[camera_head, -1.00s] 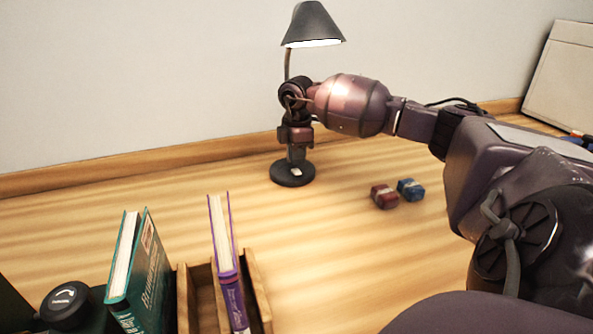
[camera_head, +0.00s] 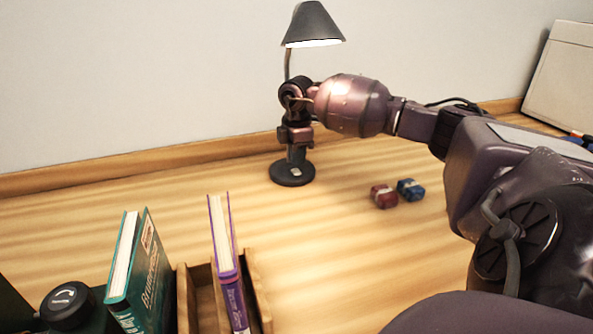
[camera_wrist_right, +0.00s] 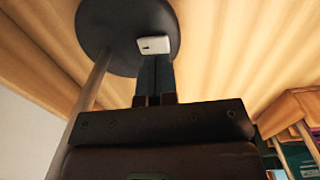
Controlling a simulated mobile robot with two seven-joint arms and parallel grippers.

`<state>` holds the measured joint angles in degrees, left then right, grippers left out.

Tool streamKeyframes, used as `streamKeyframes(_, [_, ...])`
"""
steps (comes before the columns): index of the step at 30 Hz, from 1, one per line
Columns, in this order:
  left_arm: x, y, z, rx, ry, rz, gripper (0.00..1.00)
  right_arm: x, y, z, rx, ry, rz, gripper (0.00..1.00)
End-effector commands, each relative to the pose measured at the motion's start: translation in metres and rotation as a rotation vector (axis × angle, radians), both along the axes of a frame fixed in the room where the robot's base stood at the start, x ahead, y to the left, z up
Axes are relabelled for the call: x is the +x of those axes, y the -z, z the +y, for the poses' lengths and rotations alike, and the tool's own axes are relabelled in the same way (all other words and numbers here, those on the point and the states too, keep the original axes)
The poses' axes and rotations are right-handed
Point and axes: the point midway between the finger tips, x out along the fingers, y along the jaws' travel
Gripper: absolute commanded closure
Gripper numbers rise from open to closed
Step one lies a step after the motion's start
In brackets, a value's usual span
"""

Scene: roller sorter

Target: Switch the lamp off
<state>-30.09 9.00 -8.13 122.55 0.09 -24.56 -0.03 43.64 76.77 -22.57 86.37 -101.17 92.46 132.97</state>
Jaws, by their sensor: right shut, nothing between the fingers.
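The desk lamp has a dark cone shade (camera_head: 313,27) with a bright white underside, so it looks lit. Its round black base (camera_head: 280,177) stands on the wooden desk near the wall. A small pale switch (camera_head: 295,173) sits on the base; it also shows in the right wrist view (camera_wrist_right: 156,30). My right gripper (camera_head: 297,160) points down over the base, shut and empty. In the right wrist view its fingertips (camera_wrist_right: 155,60) are right by the switch's edge; I cannot tell if they touch it. My arm hides much of the lamp's stem. My left gripper is not in view.
A red toy car (camera_head: 384,195) and a blue one (camera_head: 410,189) lie right of the lamp. The desk left of the lamp is clear.

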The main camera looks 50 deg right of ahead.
Motion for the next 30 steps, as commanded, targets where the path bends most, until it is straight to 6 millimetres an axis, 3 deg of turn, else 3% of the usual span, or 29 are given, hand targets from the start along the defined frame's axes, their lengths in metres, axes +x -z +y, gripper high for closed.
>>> streamKeyframes(30, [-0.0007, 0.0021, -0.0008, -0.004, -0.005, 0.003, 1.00, 0.0000, 0.0087, 0.0001, 0.000, 0.000, 0.000, 1.00])
